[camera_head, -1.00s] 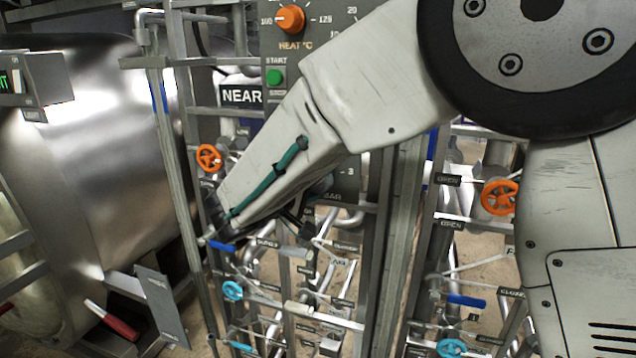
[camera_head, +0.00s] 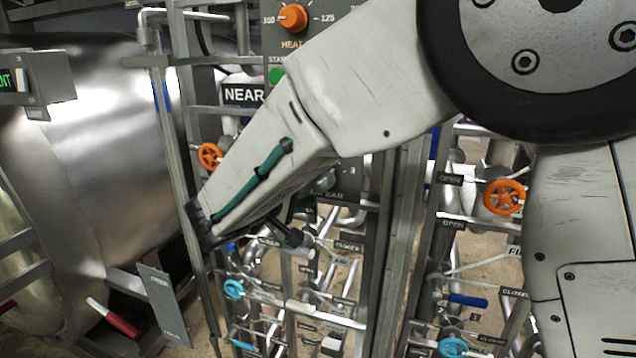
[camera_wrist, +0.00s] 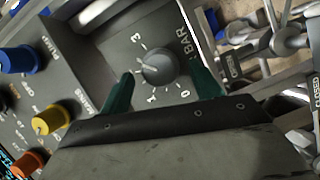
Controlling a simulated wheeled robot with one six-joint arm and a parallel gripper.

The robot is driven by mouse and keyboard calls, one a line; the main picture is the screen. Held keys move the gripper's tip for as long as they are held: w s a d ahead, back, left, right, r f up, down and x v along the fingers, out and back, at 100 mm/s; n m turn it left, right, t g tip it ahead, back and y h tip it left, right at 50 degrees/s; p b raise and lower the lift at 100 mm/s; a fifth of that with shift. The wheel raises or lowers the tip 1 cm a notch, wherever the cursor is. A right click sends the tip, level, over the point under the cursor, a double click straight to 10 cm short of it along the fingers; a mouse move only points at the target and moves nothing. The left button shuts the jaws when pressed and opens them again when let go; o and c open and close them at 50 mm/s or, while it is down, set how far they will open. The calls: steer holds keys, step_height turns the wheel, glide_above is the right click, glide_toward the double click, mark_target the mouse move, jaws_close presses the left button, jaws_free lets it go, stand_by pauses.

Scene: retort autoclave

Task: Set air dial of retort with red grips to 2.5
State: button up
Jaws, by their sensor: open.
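The air dial is a round grey knob (camera_wrist: 158,67) on a grey panel marked BAR, with 0, 1 and 3 readable around it in the wrist view. A pale mark shows on the knob, but I cannot tell its exact reading. My gripper (camera_wrist: 159,62) is open, its two teal fingers on either side of the knob; contact cannot be told. In the head view my arm covers much of the control panel (camera_head: 348,200). A red grip (camera_head: 122,324) with a pale end shows on the steel retort (camera_head: 95,180) at the left.
Blue (camera_wrist: 18,59), yellow (camera_wrist: 48,122) and orange (camera_wrist: 28,164) knobs sit left of the dial. The orange heat dial (camera_head: 293,17) is above my arm. Pipes, frame posts and valve wheels (camera_head: 210,156) crowd around.

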steer(key=v, duration=0.4)
steer(key=shift+s, duration=0.1)
steer(key=shift+a, duration=0.1)
steer(key=s+d+f+g+y, duration=0.25)
steer(key=s+d+g, duration=0.25)
steer(key=s+d, duration=0.3)
steer(key=s+d+f+g+y, duration=0.1)
steer(key=s+d+f+g, duration=0.4)
steer(key=d, duration=0.5)
steer(key=s+d+r+m+y, duration=0.2)
steer(key=s+d+m+y, duration=0.1)
steer(key=s+d, duration=0.3)
steer(key=s+d+r+m+g+y, duration=0.1)
steer(key=s+d+r+m+y, duration=0.1)
steer(key=s+d, duration=0.4)
steer(key=shift+s+m+y, duration=0.9)
steer(key=shift+s+y, duration=0.45)
steer(key=shift+s, duration=0.8)
